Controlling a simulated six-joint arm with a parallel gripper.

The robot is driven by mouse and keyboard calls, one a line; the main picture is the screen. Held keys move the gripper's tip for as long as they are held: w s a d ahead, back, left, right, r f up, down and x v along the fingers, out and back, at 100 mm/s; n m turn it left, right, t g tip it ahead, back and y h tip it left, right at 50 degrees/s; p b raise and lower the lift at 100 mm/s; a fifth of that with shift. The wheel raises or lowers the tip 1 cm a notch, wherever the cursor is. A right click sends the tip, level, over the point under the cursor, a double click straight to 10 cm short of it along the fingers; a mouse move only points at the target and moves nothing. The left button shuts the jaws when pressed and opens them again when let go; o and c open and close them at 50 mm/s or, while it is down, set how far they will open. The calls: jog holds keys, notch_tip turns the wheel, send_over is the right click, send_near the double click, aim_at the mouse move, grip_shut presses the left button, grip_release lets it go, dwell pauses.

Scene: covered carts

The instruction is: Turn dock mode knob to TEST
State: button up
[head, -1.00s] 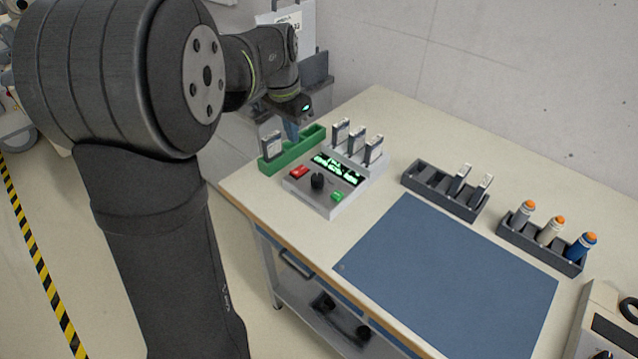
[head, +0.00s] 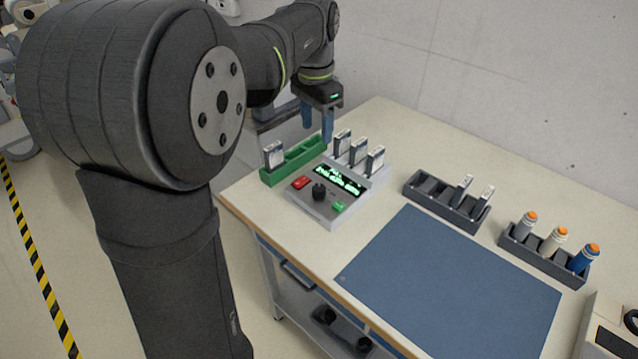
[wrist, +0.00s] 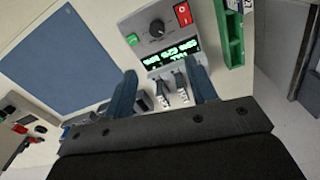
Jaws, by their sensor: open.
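The dock (head: 328,207) is a light grey box on the table with a lit green display (head: 338,180). Its black mode knob (head: 319,191) sits on the front panel between a red switch (head: 301,183) and a green button (head: 338,206). In the wrist view the knob (wrist: 156,26) is at the top, beyond the display; its labels are too small to read. My gripper (head: 317,122) is open and empty, fingers down, above and behind the dock, apart from the knob. In the wrist view its blue fingers (wrist: 163,88) frame the modules in the dock's back.
Several upright modules (head: 358,153) stand in the dock's back row. A green tray (head: 291,163) with one module is beside it at left. A dark rack (head: 446,203) and a marker holder (head: 543,249) are to the right. The blue mat (head: 450,285) is clear.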

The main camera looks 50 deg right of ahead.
aim_at(319, 187)
jog(key=f, duration=1.6)
jog(key=shift+s+f, duration=0.3)
jog(key=shift+f, duration=0.05)
jog(key=shift+c, duration=0.2)
jog(key=c, duration=0.9)
